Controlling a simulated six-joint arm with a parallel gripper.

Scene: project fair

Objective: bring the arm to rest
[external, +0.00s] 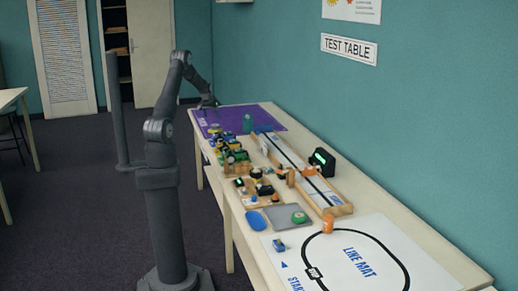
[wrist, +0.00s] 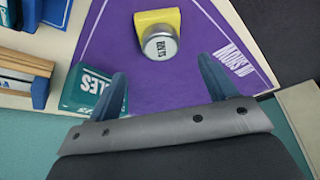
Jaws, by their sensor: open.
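My gripper (external: 208,102) is at the far end of the long table, low over the purple mat (external: 270,117). In the wrist view my gripper (wrist: 162,72) has its two blue-grey fingers spread wide, with nothing held between them. Ahead of the fingers, a silver round can (wrist: 160,44) with a label sits against a yellow block (wrist: 158,17) on the purple mat (wrist: 105,50). A teal container (wrist: 94,90) with white lettering is just left of the left finger. Whether the fingers touch the mat cannot be told.
Several small parts crowd the table's left middle. A wooden track (external: 300,172) and a black device with a green display (external: 321,161) are at the right. The white line mat (external: 375,255) is mostly clear.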

